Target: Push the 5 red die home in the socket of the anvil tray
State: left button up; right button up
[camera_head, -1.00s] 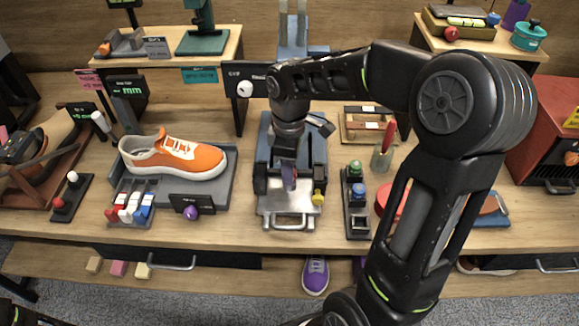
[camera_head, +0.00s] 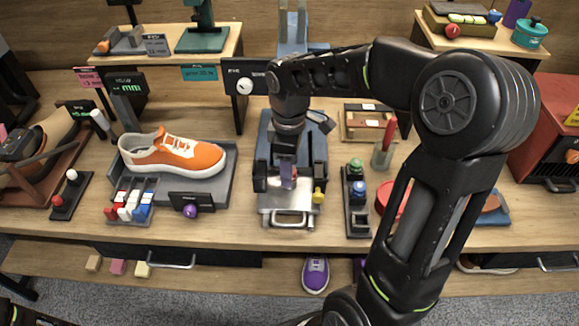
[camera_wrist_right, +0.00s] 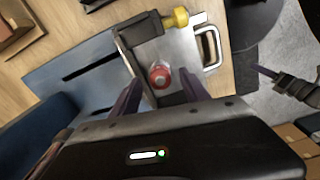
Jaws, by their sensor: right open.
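The red die (camera_wrist_right: 160,77) is a small round piece with a paler centre. It sits upright in the silver anvil tray (camera_wrist_right: 178,55), which has a metal handle at its front. In the head view the tray (camera_head: 272,198) shows at the front of the blue press, and my gripper hides the die. My right gripper (camera_head: 289,182) is over the tray. In the right wrist view its purple fingers (camera_wrist_right: 160,90) are apart, one on each side of the die. How deep the die sits cannot be told. What looks like my left gripper (camera_wrist_right: 284,80) shows at the right edge.
A yellow knob (camera_head: 318,197) on a dark block is close on the right of my gripper. A rack with green and blue knobs (camera_head: 357,205) stands further right. The orange sneaker (camera_head: 175,156) lies on a grey tray to the left. Bare table shows between.

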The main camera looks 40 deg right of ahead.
notch_tip(320, 180, up, 7)
jog(key=shift+r, duration=0.1)
dwell(1.1)
